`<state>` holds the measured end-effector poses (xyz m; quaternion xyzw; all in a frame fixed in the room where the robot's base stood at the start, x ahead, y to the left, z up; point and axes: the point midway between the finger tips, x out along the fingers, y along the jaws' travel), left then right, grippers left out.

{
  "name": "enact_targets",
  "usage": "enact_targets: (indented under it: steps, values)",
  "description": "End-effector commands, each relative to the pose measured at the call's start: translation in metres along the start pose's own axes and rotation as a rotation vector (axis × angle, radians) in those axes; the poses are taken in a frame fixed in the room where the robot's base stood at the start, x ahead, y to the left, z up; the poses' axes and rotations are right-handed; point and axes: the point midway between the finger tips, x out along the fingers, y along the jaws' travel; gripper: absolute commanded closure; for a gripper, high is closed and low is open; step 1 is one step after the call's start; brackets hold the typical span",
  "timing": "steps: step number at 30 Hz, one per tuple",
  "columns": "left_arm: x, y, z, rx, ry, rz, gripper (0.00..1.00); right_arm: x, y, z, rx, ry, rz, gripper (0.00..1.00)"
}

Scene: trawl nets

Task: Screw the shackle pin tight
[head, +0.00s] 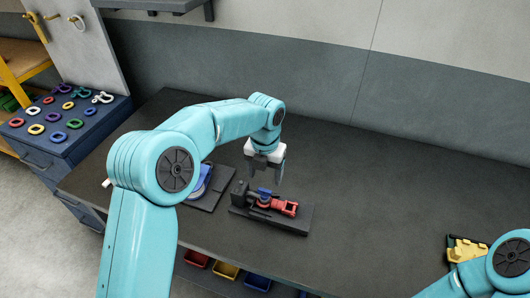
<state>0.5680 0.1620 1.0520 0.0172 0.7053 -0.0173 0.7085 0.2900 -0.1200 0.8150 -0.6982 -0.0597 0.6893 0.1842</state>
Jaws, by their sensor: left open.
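A red shackle (285,207) lies in a dark fixture (297,222) on the dark workbench. A small blue part (264,192), which may be the pin's head, sits at its left end. My left gripper (266,176) hangs just above the fixture, fingers pointing down, open and apart from the shackle. The pin itself is too small to make out clearly. My right arm enters at the lower right, and its gripper does not show clearly.
A dark plate with a blue round piece (203,183) lies left of the fixture, partly behind my left arm. A blue cabinet (62,130) at the left bears several coloured rings. A yellow item (467,249) lies at the right. The bench's middle right is clear.

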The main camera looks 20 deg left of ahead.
Motion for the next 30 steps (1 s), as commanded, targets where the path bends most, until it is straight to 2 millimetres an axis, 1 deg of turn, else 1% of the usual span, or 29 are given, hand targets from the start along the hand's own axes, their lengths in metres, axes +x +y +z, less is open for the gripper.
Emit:
enact_targets:
  steps: [1, 6, 9, 12, 15, 18, 30]
  values:
    - [-0.014, 0.000, 0.001, 0.000, -0.007, 0.000, 0.30, 0.004, 0.002, 0.000, 0.000, 0.000, 0.000, 0.48]
    - [-0.059, 0.000, 0.001, 0.000, -0.008, -0.002, 0.30, 0.007, 0.003, 0.000, 0.000, 0.000, 0.000, 0.48]
    - [-0.081, 0.000, 0.001, 0.001, -0.007, -0.001, 0.30, 0.006, 0.002, 0.000, 0.000, 0.000, 0.000, 0.48]
    - [-0.097, 0.000, 0.001, 0.001, -0.006, 0.000, 0.30, 0.005, 0.002, 0.000, 0.000, 0.000, 0.000, 0.48]
    - [-0.106, 0.000, 0.000, 0.001, -0.005, 0.000, 0.30, 0.005, 0.002, 0.000, 0.000, 0.000, 0.000, 0.48]
    - [-0.110, 0.000, 0.000, 0.001, -0.003, 0.000, 0.30, 0.005, 0.002, 0.000, 0.000, 0.000, 0.000, 0.48]
    - [-0.110, 0.000, 0.000, 0.001, -0.003, 0.000, 0.30, 0.005, 0.002, 0.000, 0.000, 0.000, 0.000, 0.48]
